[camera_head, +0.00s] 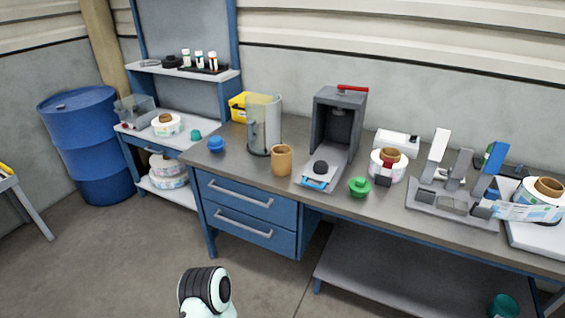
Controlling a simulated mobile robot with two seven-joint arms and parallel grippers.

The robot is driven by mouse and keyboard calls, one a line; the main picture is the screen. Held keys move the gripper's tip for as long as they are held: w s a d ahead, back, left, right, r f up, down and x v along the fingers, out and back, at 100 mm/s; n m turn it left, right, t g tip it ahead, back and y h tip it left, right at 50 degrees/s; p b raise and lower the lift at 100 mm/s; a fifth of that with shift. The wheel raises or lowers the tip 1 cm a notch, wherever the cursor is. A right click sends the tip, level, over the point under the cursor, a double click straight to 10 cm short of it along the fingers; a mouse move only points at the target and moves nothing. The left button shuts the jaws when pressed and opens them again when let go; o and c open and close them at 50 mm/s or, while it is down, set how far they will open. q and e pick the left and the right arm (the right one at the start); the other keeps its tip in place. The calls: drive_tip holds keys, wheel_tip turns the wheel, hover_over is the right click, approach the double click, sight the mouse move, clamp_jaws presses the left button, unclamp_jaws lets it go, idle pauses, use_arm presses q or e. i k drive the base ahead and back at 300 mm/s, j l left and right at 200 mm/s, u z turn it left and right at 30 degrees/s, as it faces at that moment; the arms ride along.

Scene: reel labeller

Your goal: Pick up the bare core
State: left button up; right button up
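The bare core (281,160) is a tan, open-topped cylinder standing upright on the grey workbench top (240,171). It stands near the front edge, right of a grey upright holder and left of the dark press-like stand. Nothing holds it. Neither of my grippers is in view. Only a white and black rounded link of one of my arms shows at the bottom, well in front of the bench and apart from the core.
Near the core are a blue knob-like piece (216,144), the grey holder (256,139), the dark stand (337,110) with a red handle, and a green piece (359,186). Label reels (388,167) and a label fixture (452,206) stand right. A blue barrel (90,143) is far left.

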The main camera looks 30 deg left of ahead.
sight(282, 160)
drive_tip(key=u, duration=1.25)
